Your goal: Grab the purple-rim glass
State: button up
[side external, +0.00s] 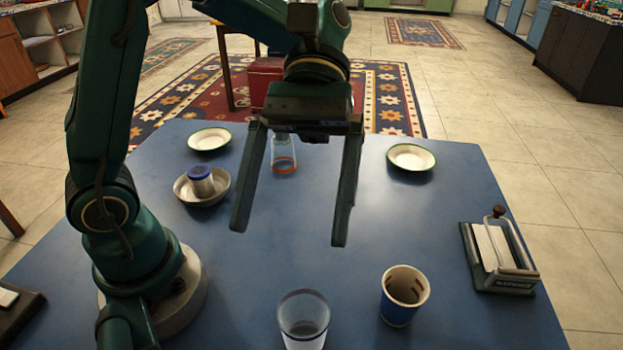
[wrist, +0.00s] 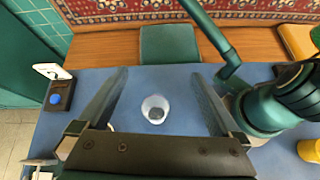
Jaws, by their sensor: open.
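A clear glass with a dark bluish-purple rim (side external: 303,318) stands upright at the near edge of the side view, partly cut off by the frame. My gripper (side external: 288,232) hangs open and empty above the blue table, farther back than this glass and higher. In the wrist view a pale glass (wrist: 155,108) stands between my open fingers (wrist: 157,85), not touched by them; its rim colour is too small to tell.
A blue paper cup (side external: 403,296) stands right of the near glass. A napkin holder (side external: 498,256) is at the right edge. A bowl (side external: 184,193) holds a blue-topped cup (side external: 201,179). Plates (side external: 209,139) (side external: 411,157) lie at the back. The table middle is clear.

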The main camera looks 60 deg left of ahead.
jog(key=n+g+h, duration=0.1)
jog(key=g, duration=0.1)
send_near(298, 341)
jog(key=x, duration=0.5)
jog(key=shift+a+f, duration=0.15)
jog(key=shift+f, duration=0.25)
jog(key=shift+s+f, duration=0.1)
jog(key=shift+f, duration=0.1)
jog(key=shift+t, duration=0.3)
jog(key=shift+x, duration=2.4)
jog(key=shift+r, duration=0.1)
jog(key=c, duration=1.4)
jog(key=shift+r, duration=0.1)
